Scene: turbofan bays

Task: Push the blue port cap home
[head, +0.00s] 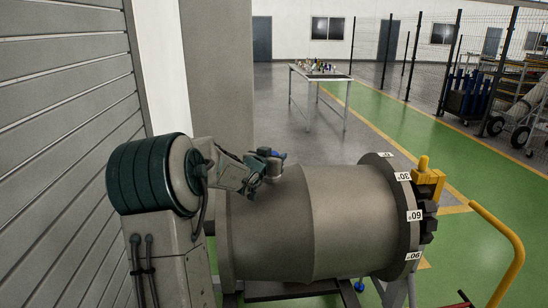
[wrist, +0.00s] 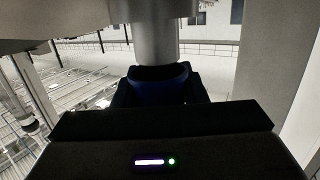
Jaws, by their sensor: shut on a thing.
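The blue port cap (wrist: 160,88) is dark in the wrist view and sits between the jaws of my gripper (wrist: 160,98). The jaws are shut on it. A grey cylindrical stub (wrist: 157,42) meets the cap in the picture; I cannot tell how deep the cap sits on it. In the head view, my gripper (head: 267,157) is at the upper far side of the grey engine casing (head: 290,225), with a small bit of blue beside it.
The casing's right flange (head: 388,215) carries white number labels. A yellow bracket (head: 427,178) and a yellow handrail (head: 503,250) are at the right. A table (head: 320,75) with small items stands behind. A grey pillar (head: 205,75) and slatted wall (head: 65,110) are at the left.

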